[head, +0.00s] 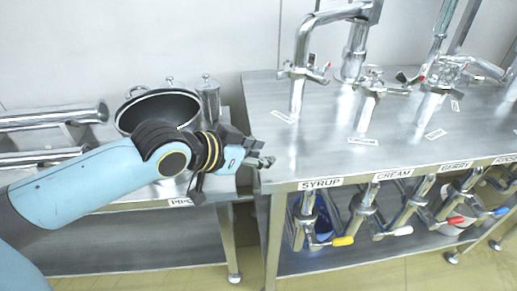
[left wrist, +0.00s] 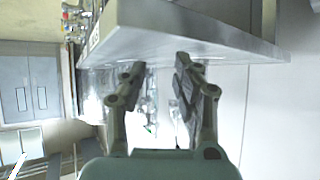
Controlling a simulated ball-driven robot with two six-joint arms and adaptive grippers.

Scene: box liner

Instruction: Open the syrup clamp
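The syrup clamp (head: 305,217) is a metal valve with a yellow-tipped handle (head: 342,241). It hangs under the table edge below the SYRUP label (head: 320,184), at the lower middle of the head view. My left gripper (head: 264,153) is to the left of and above the clamp, by the left front part of the steel table (head: 262,115). In the left wrist view its two fingers (left wrist: 158,68) are spread apart with no object held between them. A table edge (left wrist: 190,43) spans the view above the fingertips. My right gripper is not in view.
Similar clamps with white, red and blue handles hang to the right, under CREAM (head: 393,174) and BERRY (head: 456,166). Metal taps stand on the table. A dark-rimmed pot (head: 125,120) is on a lower left table, partly behind my arm. A narrow gap separates the tables.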

